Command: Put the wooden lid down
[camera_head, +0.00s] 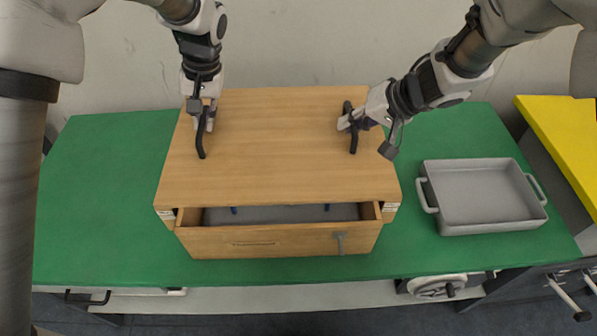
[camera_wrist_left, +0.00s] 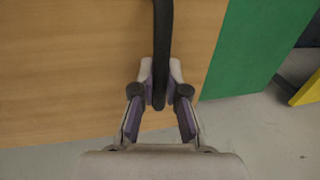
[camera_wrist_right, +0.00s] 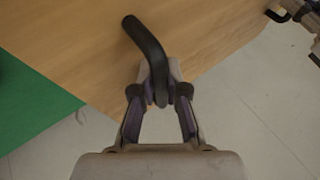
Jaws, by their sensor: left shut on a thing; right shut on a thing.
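The wooden lid (camera_head: 275,140) is a broad flat board with two black handles, over a wooden box (camera_head: 280,241) on the green table. My left gripper (camera_head: 203,112) is shut on the left black handle (camera_head: 200,146); the left wrist view shows that handle (camera_wrist_left: 162,45) between its fingers. My right gripper (camera_head: 358,121) is shut on the right black handle (camera_head: 353,142), which also shows between the fingers in the right wrist view (camera_wrist_right: 147,48). The lid looks level. Whether it rests on the box or hovers just above it, I cannot tell.
The box's front part is open, showing a grey inside with small blue items. A grey tray (camera_head: 432,208) with handles stands on the green table (camera_head: 100,200) to the right. A yellow-topped surface (camera_head: 565,140) is at the far right. The table's left side is clear.

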